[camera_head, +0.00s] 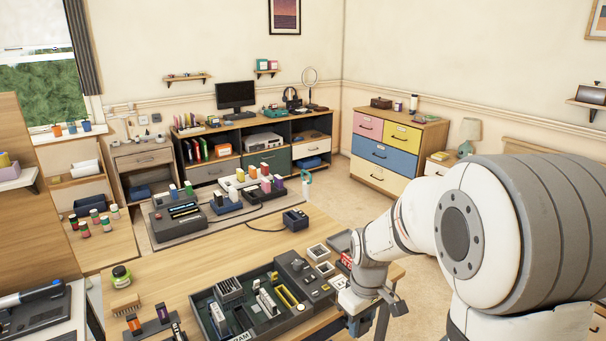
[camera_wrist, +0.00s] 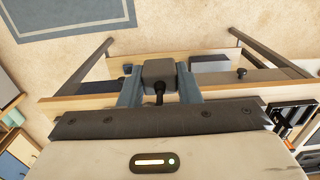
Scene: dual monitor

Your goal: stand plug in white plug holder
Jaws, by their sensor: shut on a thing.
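My gripper (camera_wrist: 158,88) is shut on a grey plug (camera_wrist: 159,72). A short black cord end shows on the plug's near side, between the two blue fingers. In the head view my gripper (camera_head: 359,322) is at the right front edge of the near wooden table, and the plug cannot be made out there. A white holder (camera_head: 229,185) with several coloured plugs stands on the far table, well away from my gripper. It looks like the white plug holder. Dark holders with coloured plugs stand in front of it and beside it.
A dark organiser tray (camera_head: 207,318) fills the front of the near table (camera_head: 190,262), left of my gripper. Small open boxes (camera_head: 318,252) stand beside it. The table's middle is clear.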

